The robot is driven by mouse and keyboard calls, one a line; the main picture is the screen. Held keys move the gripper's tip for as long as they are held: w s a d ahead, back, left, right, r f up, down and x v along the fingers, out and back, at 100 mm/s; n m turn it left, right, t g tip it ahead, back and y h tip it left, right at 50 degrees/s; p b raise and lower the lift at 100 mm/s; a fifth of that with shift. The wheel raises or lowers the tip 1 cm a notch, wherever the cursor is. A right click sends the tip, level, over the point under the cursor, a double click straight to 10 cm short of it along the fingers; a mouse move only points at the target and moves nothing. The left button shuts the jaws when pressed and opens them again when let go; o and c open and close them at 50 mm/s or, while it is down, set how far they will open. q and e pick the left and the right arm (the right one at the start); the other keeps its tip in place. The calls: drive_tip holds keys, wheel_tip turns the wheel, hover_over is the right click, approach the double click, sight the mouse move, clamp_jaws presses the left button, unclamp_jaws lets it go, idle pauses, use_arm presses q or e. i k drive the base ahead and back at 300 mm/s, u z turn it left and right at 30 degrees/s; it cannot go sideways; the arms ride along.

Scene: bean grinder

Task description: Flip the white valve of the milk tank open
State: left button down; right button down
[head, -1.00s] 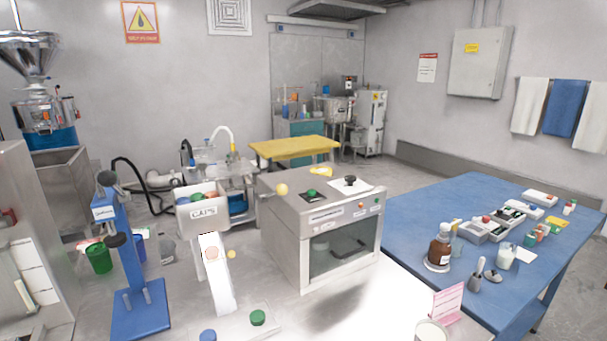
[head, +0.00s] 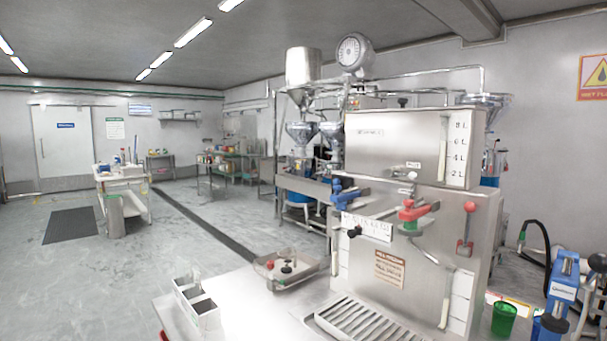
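A steel tank (head: 398,135) with a level gauge (head: 444,147) marked in litres sits on top of a steel machine right of centre in the head view. Its printed label is too small to read, so I cannot tell for sure that it is the milk tank. A small pale valve or tap (head: 404,169) is on the lower front of the tank, beside a small label plate. I cannot make out whether it is open or shut. Neither of my grippers is in view.
Below are a blue-handled valve (head: 340,193), a red-handled valve (head: 415,211) and a red lever (head: 467,229). A drip grate (head: 360,322) lies in front. A white divided box (head: 199,302) and a tray (head: 283,268) stand left. Open floor lies further left.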

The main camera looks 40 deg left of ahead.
sight(404, 175)
drive_tip(key=u, duration=0.7)
drive_tip(key=k, duration=1.35)
drive_tip(key=u, duration=0.4)
drive_tip(key=i, duration=0.55)
drive_tip(key=u, duration=0.5)
drive_tip(key=i, duration=1.45)
drive_tip(key=z, duration=0.65)
